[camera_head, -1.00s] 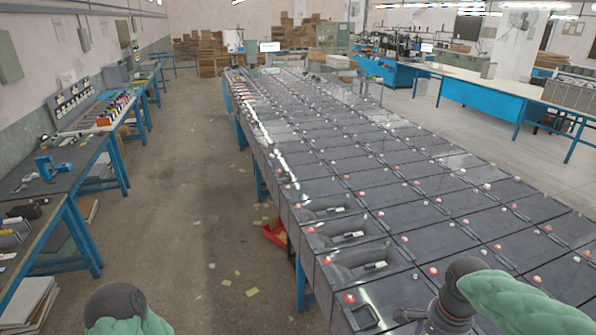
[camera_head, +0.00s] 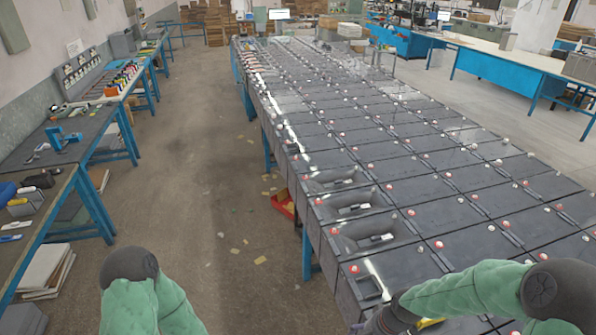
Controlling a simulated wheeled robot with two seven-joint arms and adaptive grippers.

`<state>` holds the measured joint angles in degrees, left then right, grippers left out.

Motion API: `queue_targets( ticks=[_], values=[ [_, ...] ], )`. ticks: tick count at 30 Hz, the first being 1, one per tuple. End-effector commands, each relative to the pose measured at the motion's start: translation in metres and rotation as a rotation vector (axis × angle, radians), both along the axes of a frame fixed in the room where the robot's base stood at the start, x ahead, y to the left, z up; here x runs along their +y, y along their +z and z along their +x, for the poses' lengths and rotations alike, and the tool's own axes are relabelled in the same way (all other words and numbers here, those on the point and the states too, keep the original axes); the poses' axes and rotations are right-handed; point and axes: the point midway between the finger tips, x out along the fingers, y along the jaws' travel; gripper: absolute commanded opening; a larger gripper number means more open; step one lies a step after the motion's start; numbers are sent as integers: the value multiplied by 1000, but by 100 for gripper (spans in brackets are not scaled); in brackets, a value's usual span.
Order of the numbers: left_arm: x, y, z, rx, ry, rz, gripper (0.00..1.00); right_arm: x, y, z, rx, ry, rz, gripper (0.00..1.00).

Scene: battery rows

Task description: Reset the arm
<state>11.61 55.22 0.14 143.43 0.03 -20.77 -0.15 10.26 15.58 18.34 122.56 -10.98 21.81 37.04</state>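My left arm (camera_head: 145,300) shows at the lower left as a green-sleeved part with a dark rounded joint on top. It is over the aisle floor, left of the battery table, and its gripper is outside the picture. My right arm (camera_head: 470,291) shows at the lower right, above the near end of the battery rows. Its green-sleeved part runs left from a large dark joint to a dark wrist part at the bottom edge. I cannot make out the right gripper's fingers; they are beyond the bottom edge.
Long rows of grey batteries (camera_head: 401,264) with red and white terminal caps fill the table on the right. Several near-left battery tops have recesses with small items. A red tray (camera_head: 284,204) lies on the floor by the table. A workbench (camera_head: 37,205) stands left. The aisle is mostly clear.

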Motion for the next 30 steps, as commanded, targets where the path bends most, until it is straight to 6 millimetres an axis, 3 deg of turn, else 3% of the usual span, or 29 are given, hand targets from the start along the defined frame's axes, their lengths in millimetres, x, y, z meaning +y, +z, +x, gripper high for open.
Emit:
queue_targets(
  ticks=[3,12,25,30],
  values=[
    [0,0,0,0,0,0,40,21,-35,-13,-14,82,32,82],
    [0,0,0,0,0,0,40,62,-104,-54,-84,263,70,82],
    [0,0,0,0,0,0,40,86,-152,-104,-141,425,58,82],
    [0,-27,0,0,0,0,40,85,-178,-102,-147,426,55,82]
  ],
)
